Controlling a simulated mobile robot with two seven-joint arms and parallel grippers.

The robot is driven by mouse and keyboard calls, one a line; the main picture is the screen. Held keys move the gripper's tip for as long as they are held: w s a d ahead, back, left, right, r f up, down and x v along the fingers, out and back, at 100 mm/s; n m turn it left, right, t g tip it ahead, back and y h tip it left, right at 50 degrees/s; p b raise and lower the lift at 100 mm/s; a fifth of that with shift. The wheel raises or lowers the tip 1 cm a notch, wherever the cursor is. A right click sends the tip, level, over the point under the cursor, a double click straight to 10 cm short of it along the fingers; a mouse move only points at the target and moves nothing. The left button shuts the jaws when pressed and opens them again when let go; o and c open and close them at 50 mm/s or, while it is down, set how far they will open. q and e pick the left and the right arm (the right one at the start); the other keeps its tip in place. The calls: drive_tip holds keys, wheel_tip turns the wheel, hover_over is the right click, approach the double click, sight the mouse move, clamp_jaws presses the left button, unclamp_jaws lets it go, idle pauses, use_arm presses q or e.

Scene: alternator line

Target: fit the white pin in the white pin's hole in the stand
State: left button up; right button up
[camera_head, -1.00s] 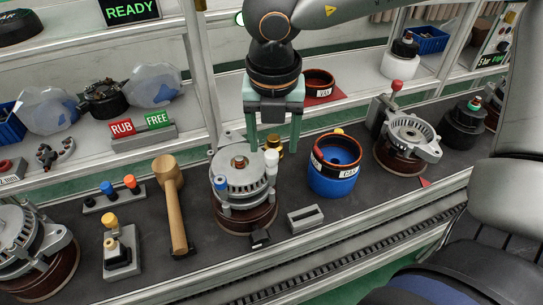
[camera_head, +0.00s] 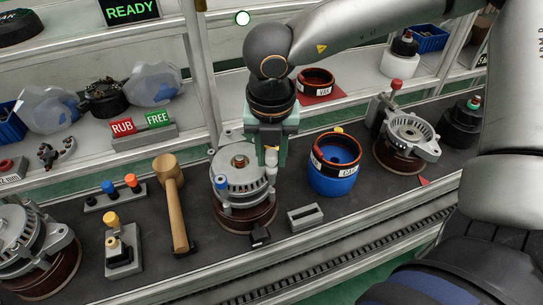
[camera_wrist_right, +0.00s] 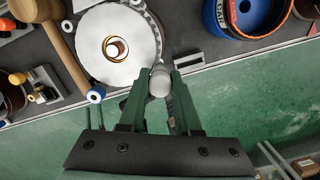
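The white pin (camera_head: 272,158) stands at the right side of the middle alternator (camera_head: 231,183), and its rounded white head also shows in the right wrist view (camera_wrist_right: 159,82). My right gripper (camera_head: 270,157) is over it, with a green finger on each side of the head, closed against it. The pin's lower end is hidden at the alternator's lug. The grey stand (camera_head: 123,198) lies at the left, holding a blue pin (camera_head: 108,187) and an orange pin (camera_head: 131,181). The white pin's hole cannot be made out. My left gripper is not in view.
A wooden mallet (camera_head: 176,205) lies between the stand and the middle alternator. A grey slotted block (camera_head: 305,217) and a blue drum (camera_head: 332,181) are to the right. A small block with a yellow-topped part (camera_head: 119,257) stands in front of the stand.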

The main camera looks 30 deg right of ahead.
clamp_jaws()
drive_tip(key=shift+r, duration=0.1)
